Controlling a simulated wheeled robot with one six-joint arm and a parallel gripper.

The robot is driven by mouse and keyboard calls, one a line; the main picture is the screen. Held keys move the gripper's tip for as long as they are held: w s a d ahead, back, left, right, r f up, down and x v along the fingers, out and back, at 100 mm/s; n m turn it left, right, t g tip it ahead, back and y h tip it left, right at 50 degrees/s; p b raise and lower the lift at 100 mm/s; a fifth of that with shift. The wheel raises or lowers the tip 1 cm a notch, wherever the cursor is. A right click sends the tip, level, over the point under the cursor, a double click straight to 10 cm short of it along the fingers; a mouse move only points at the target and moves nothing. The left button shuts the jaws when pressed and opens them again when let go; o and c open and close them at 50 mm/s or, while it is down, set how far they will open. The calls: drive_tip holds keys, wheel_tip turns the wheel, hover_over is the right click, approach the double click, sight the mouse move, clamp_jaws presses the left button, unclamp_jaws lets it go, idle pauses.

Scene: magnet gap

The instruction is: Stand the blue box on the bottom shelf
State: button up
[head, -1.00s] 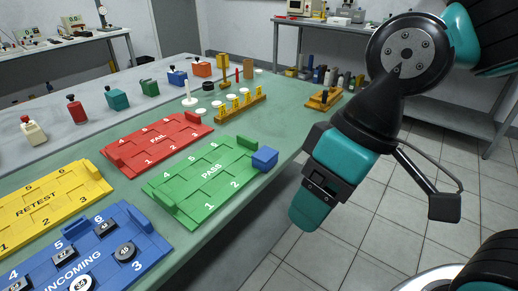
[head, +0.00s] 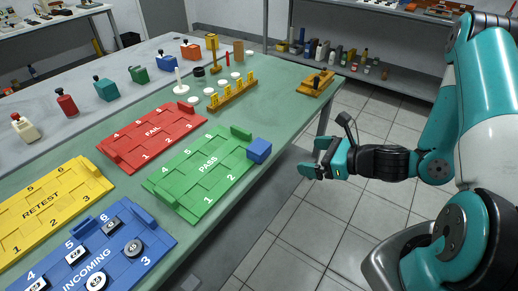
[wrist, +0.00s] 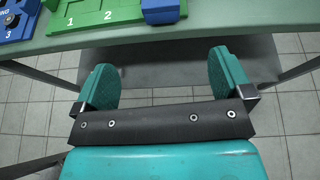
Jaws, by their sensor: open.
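The blue box (head: 259,150) is a small plain block on the green tabletop, beside the near right corner of the green PASS tray and close to the table edge. It also shows at the top of the wrist view (wrist: 160,11). My gripper (head: 313,157) is open and empty, off the table edge to the right of the box. In the wrist view my two teal fingers (wrist: 162,75) are wide apart, with the box beyond them. A grey lower shelf (head: 272,190) shows under the table. A back bench also has a low shelf (head: 397,79); which is the bottom shelf I cannot tell.
The PASS tray (head: 178,194), red FAIL tray (head: 130,155), yellow RETEST tray (head: 85,193) and blue INCOMING tray (head: 150,250) cover the near tabletop (head: 290,100). Table legs flank the lower shelf in the wrist view. Tiled floor is free at right.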

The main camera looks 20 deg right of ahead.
drive_tip(key=m, duration=0.1)
drive_tip(key=b, duration=0.6)
approach(267, 150)
drive_tip(key=x, duration=0.6)
drive_tip(key=shift+w+f, duration=0.25)
drive_tip(key=shift+f, duration=0.2)
drive_tip(key=shift+h, duration=0.3)
drive_tip(key=w+a, duration=0.1)
drive_tip(key=w+a+f+p, duration=0.1)
drive_tip(key=w+a, duration=0.1)
drive_tip(key=shift+w+a+f, duration=0.2)
drive_tip(key=shift+w+a, duration=0.05)
drive_tip(key=shift+w, duration=0.15)
drive_tip(key=c, duration=1)
drive_tip(key=shift+c, duration=0.3)
drive_tip(key=shift+r, duration=0.1)
